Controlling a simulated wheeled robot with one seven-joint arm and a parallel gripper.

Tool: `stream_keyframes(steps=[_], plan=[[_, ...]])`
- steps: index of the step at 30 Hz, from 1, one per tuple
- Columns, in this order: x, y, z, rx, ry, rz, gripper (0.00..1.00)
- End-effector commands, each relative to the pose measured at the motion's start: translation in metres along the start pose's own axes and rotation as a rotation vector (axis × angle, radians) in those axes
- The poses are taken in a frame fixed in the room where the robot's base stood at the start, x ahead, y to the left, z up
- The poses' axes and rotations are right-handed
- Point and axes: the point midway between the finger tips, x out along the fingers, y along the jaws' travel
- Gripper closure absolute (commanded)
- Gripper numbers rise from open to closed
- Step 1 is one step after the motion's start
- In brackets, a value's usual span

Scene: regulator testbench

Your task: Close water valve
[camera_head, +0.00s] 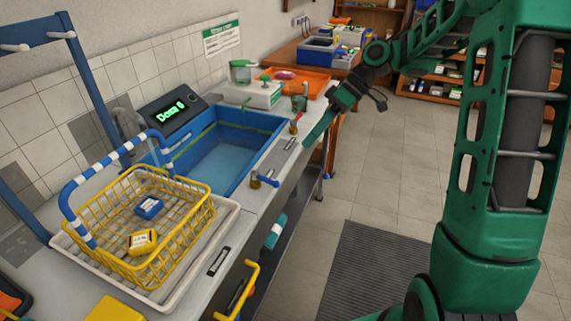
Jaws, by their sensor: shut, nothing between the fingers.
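A brass valve with a blue lever (263,181) stands on the bench's front edge, in front of the blue basin. A second brass fitting with a red handle (294,126) stands farther back along the same edge. No label that I can read tells which one is the water valve. My gripper (309,139) is shut and empty. It points down and left, beside the red-handled fitting and well apart from the blue lever. Its fingertips are small in this view.
The blue basin (254,134) holds water. A display (176,112) stands behind it. A yellow basket (197,231) with a blue and a yellow block sits in a white tray (225,217) nearer to me. An orange tray (313,83) lies beyond. Floor to the right is open.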

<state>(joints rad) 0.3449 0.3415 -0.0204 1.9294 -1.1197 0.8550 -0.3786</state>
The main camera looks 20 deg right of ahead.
Motion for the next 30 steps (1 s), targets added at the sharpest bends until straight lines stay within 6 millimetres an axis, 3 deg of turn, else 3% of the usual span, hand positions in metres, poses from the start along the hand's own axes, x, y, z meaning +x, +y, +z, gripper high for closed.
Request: stream_keyframes(steps=[5,19,24,30], plan=[[0.017,-0.001,0.0,0.001,-0.001,-0.003,1.0],[0.102,-0.001,0.001,0.001,-0.004,-0.003,1.0],[0.107,-0.025,-0.002,-0.002,-0.001,0.0,1.0],[0.112,-0.036,-0.004,0.0,-0.001,0.001,1.0]])
